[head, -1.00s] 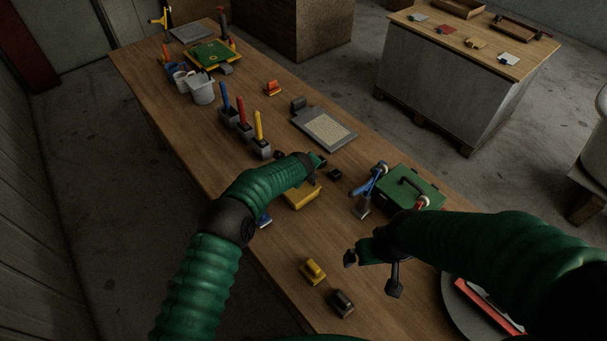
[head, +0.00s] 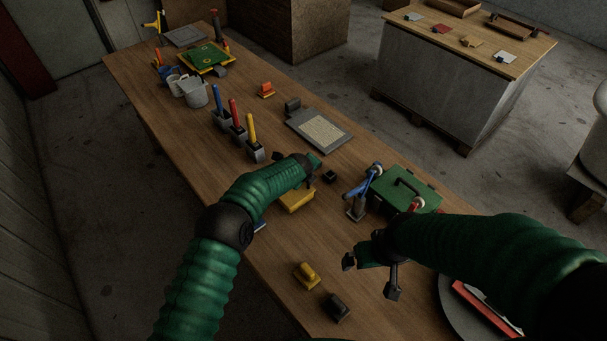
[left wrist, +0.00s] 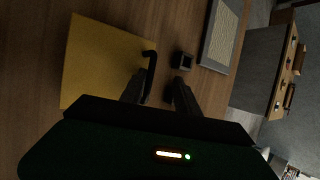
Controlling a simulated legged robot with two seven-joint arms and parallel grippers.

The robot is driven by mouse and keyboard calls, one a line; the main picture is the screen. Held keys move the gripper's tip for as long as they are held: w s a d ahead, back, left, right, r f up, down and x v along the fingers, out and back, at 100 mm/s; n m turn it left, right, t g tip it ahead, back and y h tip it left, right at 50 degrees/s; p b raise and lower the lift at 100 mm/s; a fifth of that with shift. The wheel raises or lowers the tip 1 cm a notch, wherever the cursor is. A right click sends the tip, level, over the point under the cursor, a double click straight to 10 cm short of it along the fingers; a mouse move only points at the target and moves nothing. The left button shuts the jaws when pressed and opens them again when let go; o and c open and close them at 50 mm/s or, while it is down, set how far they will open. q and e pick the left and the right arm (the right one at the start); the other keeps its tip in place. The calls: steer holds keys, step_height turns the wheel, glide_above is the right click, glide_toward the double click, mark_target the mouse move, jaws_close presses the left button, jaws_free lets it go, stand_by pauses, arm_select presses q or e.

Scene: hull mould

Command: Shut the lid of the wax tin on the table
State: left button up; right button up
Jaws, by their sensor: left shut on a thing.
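The wax tin (head: 296,202) is a yellow box near the table's left edge, partly hidden by my left arm. In the left wrist view a flat yellow panel (left wrist: 100,65), which looks like its lid, has a black bar handle (left wrist: 151,65) at its right edge. My left gripper (head: 312,175) is at the tin's far side. In the left wrist view its fingers (left wrist: 158,88) are shut on the handle's lower end. I cannot tell the lid's angle. My right gripper (head: 371,276) is open and empty above the table, right of the tin.
A small dark block (head: 330,176) lies just beyond my left gripper. A green case (head: 412,190) and a blue-handled tool (head: 358,195) stand to the right. Grey holders with coloured handles (head: 237,135) stand behind. A yellow block (head: 307,275) and a dark block (head: 337,306) lie in front.

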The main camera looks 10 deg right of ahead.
arm_select(q)
steer(key=shift+s+a, duration=0.1)
steer(key=shift+a, duration=0.2)
stand_by(0.4)
steer(key=shift+s+d+r, duration=0.1)
steer(key=shift+s+r, duration=0.1)
steer(key=shift+r, duration=0.15)
steer(key=b+v, duration=0.1)
steer(key=v, duration=1.4)
steer(key=shift+s+r, duration=0.15)
steer(key=shift+r, duration=0.2)
